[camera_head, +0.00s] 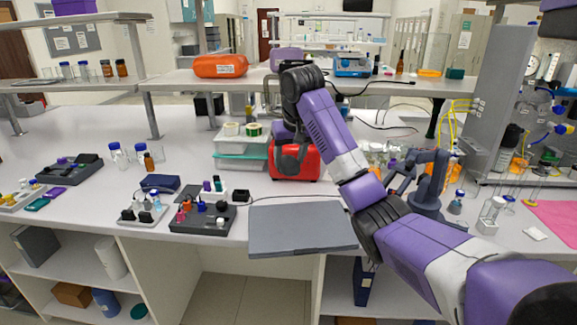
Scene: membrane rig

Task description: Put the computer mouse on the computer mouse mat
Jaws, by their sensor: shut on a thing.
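My gripper (290,160) points down in front of the red box at the middle of the bench. It is shut on a dark rounded thing, likely the computer mouse; dark fingers and dark thing blend, so its outline is unclear. A flat grey slab (300,232) lies at the bench's front edge, below and in front of my gripper. A flat pink sheet (556,222) lies at the far right, cut off by the picture's edge. I cannot tell for sure which of these is the computer mouse mat.
The red box (307,165) and stacked clear containers (241,145) stand behind my gripper. A dark tray of small items (202,219) is left of the slab. Bottles and glassware (492,212) stand at the right. A shelf (175,78) crosses above the bench.

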